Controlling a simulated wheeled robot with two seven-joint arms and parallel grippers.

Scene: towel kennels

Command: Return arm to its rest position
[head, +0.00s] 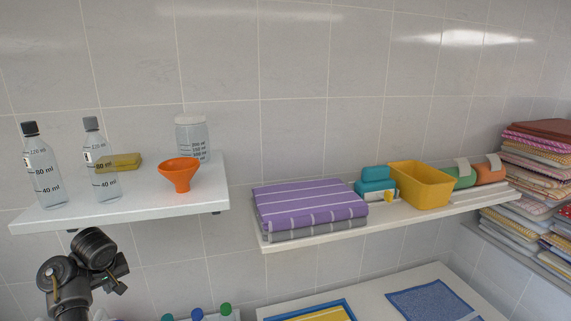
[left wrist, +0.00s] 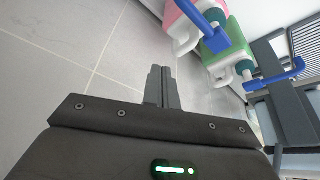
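My left arm comes up at the lower left of the head view, below the left shelf. My left gripper (head: 118,284) is small and partly hidden there, close under that shelf and apart from the things on it. In the left wrist view the two fingers of the gripper (left wrist: 161,80) lie together, shut, with nothing seen between them. Pale floor or wall tiles show behind them. My right arm and right gripper are in neither view.
The left shelf (head: 130,207) holds bottles, an orange funnel (head: 179,174) and a jar (head: 192,136). The right shelf (head: 285,243) holds folded towels (head: 310,207) and a yellow bin (head: 424,185). Pink and green containers (left wrist: 222,42) with blue tops stand at the wrist view's upper right.

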